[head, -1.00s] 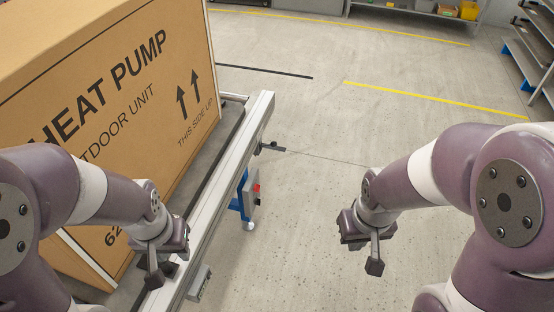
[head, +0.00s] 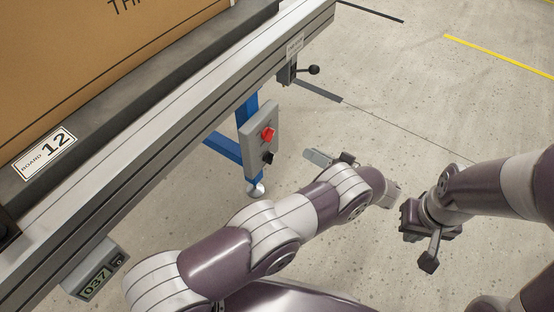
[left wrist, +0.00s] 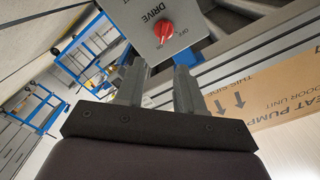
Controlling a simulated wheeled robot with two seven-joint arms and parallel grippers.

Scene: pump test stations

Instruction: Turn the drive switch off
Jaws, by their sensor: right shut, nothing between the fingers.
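The drive switch is a red rotary knob (head: 268,133) on a grey box (head: 256,118) fixed to a blue leg under the conveyor rail. In the left wrist view the red knob (left wrist: 164,32) sits by the words DRIVE and OFF; I cannot tell which mark it points to. My left gripper (head: 331,158) is to the right of the box, apart from it, partly hidden behind its own arm. In the left wrist view its fingers (left wrist: 160,74) are apart and empty, below the knob. My right gripper (head: 430,250) is shut and empty over the floor at right.
A black knob (head: 267,158) is below the red one. A lever with a black ball (head: 313,70) sticks out from the rail (head: 190,95) above. A display reading 037 (head: 96,284) hangs at lower left. A large carton (head: 70,60) stands on the conveyor. Floor at right is clear.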

